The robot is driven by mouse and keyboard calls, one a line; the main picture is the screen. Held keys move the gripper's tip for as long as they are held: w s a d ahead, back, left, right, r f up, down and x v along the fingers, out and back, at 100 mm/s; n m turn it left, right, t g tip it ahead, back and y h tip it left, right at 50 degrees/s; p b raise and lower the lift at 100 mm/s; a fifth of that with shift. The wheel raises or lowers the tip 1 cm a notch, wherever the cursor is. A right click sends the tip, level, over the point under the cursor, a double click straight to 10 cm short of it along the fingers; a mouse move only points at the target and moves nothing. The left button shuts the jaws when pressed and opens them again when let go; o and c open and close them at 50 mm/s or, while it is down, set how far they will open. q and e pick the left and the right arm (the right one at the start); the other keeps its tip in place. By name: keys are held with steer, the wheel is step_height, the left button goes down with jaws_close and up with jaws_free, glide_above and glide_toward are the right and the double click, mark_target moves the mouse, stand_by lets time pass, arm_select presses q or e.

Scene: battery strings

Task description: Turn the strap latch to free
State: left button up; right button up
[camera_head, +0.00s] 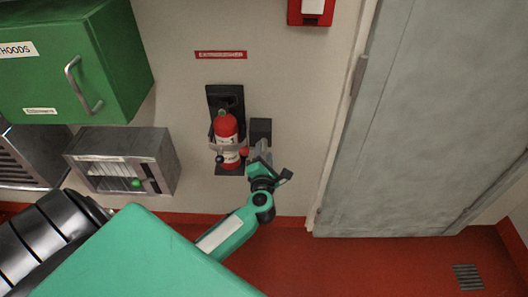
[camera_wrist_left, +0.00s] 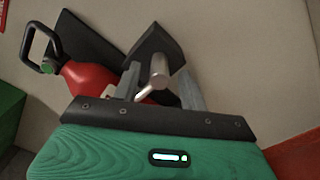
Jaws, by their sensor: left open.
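A red fire extinguisher (camera_head: 227,128) with a white label stands upright against a black wall bracket (camera_head: 226,93), with a grey strap (camera_head: 217,147) around its middle. My left gripper (camera_head: 257,151) is at the strap's right end, in front of a dark block (camera_head: 261,126) on the wall. In the left wrist view, a round metal latch pin (camera_wrist_left: 159,72) shows between the two open fingers of my left gripper (camera_wrist_left: 158,80). The dark block (camera_wrist_left: 157,42) is behind the pin. I cannot tell whether a finger touches the pin. The red extinguisher (camera_wrist_left: 91,82) is left of the fingers. My right gripper is out of view.
A green cabinet (camera_head: 75,55) and a grey box with an open front (camera_head: 157,150) are on the wall at the left. A grey door (camera_head: 420,110) is at the right. A red wall box (camera_head: 310,12) is above.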

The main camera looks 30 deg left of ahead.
arm_select(q)
steer(key=shift+w+a, duration=0.25)
steer(key=shift+w, duration=0.15)
jaws_close()
